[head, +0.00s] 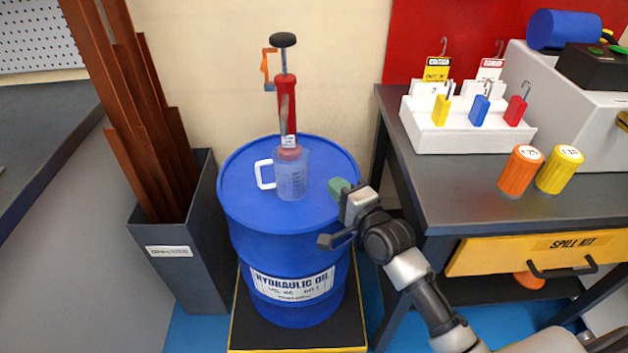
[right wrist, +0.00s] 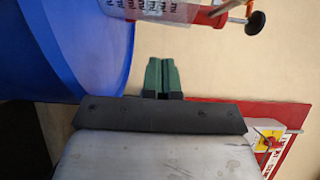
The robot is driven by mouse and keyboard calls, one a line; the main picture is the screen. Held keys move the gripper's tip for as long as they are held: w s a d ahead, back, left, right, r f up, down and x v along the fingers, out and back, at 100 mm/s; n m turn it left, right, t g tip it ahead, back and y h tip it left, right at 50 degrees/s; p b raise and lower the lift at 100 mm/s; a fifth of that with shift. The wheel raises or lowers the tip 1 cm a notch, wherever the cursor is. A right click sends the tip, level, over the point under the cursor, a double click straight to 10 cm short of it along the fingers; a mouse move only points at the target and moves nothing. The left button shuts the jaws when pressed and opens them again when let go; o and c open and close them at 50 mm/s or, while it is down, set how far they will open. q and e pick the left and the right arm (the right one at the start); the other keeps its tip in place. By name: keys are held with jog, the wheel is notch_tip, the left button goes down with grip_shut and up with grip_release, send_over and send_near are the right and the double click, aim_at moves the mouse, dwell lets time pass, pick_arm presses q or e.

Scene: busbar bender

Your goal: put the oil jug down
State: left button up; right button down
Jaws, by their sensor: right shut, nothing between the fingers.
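The oil jug (head: 291,174) is a clear measuring jug with a white handle. It stands upright on the lid of the blue hydraulic oil drum (head: 246,213), in front of the red hand pump (head: 287,103). My right gripper (head: 338,188) is at the right edge of the drum lid, apart from the jug, with its green fingers shut and empty. In the right wrist view the green fingers (right wrist: 161,77) are together, with the drum (right wrist: 60,50) at the left and part of the jug and pump at the top. My left gripper is not in view.
A dark bin (head: 187,250) of copper bars stands left of the drum. To the right is a workbench (head: 450,195) with a white lock rack (head: 468,130), an orange cylinder (head: 521,170) and a yellow one (head: 559,170). The lid is free at the jug's left.

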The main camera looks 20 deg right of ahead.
aim_at(303, 174)
jog(key=w+a, duration=0.3)
jog(key=w, duration=0.1)
jog(key=shift+a+b, duration=0.2)
jog(key=shift+b, duration=0.1)
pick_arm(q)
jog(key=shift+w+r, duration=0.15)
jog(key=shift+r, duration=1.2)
pick_arm(e)
jog(key=shift+w+a, duration=0.2)
jog(key=shift+a, duration=0.15)
jog(key=shift+a, duration=0.1)
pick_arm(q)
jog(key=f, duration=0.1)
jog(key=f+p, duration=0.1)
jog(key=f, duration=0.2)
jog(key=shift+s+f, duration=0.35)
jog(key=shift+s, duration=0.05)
pick_arm(e)
jog(key=shift+w+a, duration=0.5)
jog(key=shift+a, duration=0.25)
